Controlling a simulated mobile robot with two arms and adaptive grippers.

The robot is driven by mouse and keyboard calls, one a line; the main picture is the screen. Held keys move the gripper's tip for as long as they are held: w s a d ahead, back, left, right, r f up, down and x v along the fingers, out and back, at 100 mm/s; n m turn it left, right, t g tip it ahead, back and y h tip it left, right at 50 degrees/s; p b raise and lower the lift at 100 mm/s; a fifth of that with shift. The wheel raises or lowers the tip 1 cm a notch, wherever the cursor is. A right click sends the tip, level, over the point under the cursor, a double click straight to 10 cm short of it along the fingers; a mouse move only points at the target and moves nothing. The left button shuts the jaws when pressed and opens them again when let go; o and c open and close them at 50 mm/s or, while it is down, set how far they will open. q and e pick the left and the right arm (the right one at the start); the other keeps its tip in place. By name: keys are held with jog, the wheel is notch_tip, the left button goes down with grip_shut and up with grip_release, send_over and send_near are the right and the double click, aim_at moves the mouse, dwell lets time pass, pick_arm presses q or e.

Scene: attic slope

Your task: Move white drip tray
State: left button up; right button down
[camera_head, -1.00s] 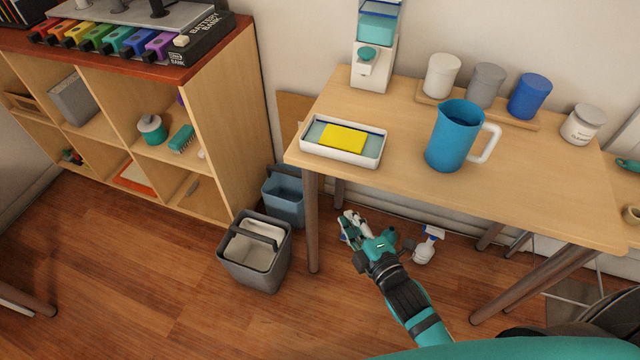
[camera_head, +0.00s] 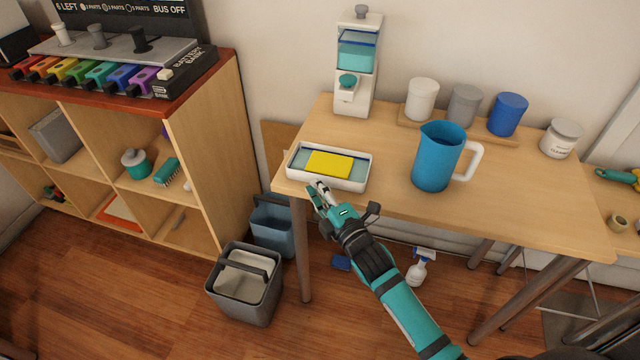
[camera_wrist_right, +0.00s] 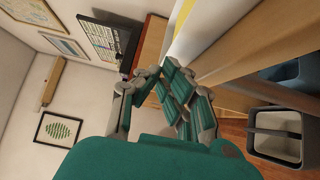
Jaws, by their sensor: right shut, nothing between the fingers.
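The white drip tray (camera_head: 352,184) sits near the left end of the wooden table, with a flat yellow sponge (camera_head: 329,163) lying in it. My right gripper (camera_head: 319,190) is at the tray's front side, left of its middle. It is shut and empty. Whether its fingertips touch the tray wall cannot be told. In the right wrist view the gripper (camera_wrist_right: 165,92) points toward a pale strip with yellow beside it, which looks like the tray's edge. My left gripper is not in view.
A blue pitcher (camera_head: 438,157) stands right of the tray on the table (camera_head: 490,203). A white-and-teal dispenser (camera_head: 354,85) stands behind it. Several canisters line the back. A grey bin (camera_head: 243,292) and a blue bin (camera_head: 272,226) stand on the floor at left.

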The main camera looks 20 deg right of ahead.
jog(key=shift+w+d, duration=0.35)
jog(key=shift+w, duration=0.15)
